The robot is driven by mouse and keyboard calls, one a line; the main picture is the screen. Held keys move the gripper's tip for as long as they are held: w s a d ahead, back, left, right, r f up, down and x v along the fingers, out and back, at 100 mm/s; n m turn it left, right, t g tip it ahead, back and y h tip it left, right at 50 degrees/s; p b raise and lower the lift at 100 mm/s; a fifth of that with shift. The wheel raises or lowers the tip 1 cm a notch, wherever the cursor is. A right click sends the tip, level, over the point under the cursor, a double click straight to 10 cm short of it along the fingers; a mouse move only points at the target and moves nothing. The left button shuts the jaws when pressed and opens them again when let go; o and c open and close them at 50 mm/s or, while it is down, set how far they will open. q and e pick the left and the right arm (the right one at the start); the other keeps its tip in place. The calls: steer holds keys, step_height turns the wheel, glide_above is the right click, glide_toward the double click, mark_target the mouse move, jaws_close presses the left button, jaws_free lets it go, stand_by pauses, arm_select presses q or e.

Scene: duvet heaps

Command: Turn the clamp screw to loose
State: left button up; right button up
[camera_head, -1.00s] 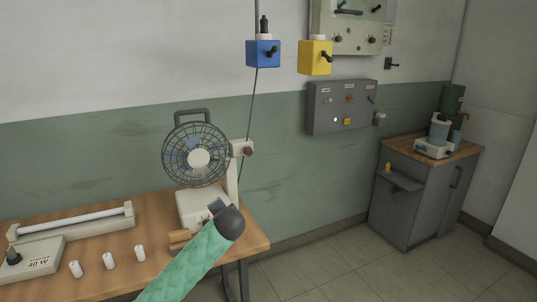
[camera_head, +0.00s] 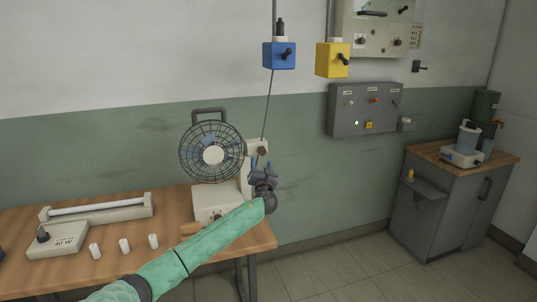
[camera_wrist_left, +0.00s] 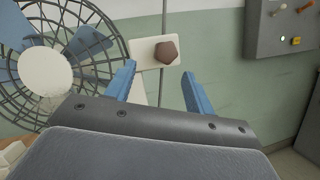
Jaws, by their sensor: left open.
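The clamp screw is a brown knob (camera_head: 262,151) on a pale bracket beside the desk fan (camera_head: 212,150). In the left wrist view the knob (camera_wrist_left: 166,52) sits on its white plate between and beyond my blue fingertips. My left gripper (camera_head: 263,166) is open, just below the knob in the head view, with nothing between its fingers. A gap seems to remain between the fingers and the knob; its depth is hard to tell. The fan cage also shows at the left of the wrist view (camera_wrist_left: 70,62). My right gripper is in neither view.
The wooden table (camera_head: 182,204) holds a tube lamp fixture (camera_head: 98,208) and several small white cylinders (camera_head: 124,245). A blue box (camera_head: 279,55) and a yellow box (camera_head: 332,60) hang above. A grey control panel (camera_head: 365,110) is on the wall to the right.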

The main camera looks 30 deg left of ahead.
mark_target(262, 153)
arm_select(q)
steer(key=w+a+m, duration=0.1)
steer(key=w+a+r+m+p, duration=0.1)
steer(key=w+m, duration=0.1)
steer(key=w+a+r+m+p, duration=0.1)
steer(key=w, duration=0.1)
steer(key=shift+w+t+h, duration=0.15)
steer(key=shift+t+h, duration=0.15)
steer(key=shift+w+a+r, duration=0.15)
steer(key=shift+w+a, duration=0.25)
steer(key=shift+w, duration=0.2)
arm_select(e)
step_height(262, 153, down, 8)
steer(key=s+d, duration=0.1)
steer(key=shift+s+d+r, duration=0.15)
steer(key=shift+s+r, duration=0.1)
arm_select(q)
steer(key=c, duration=1)
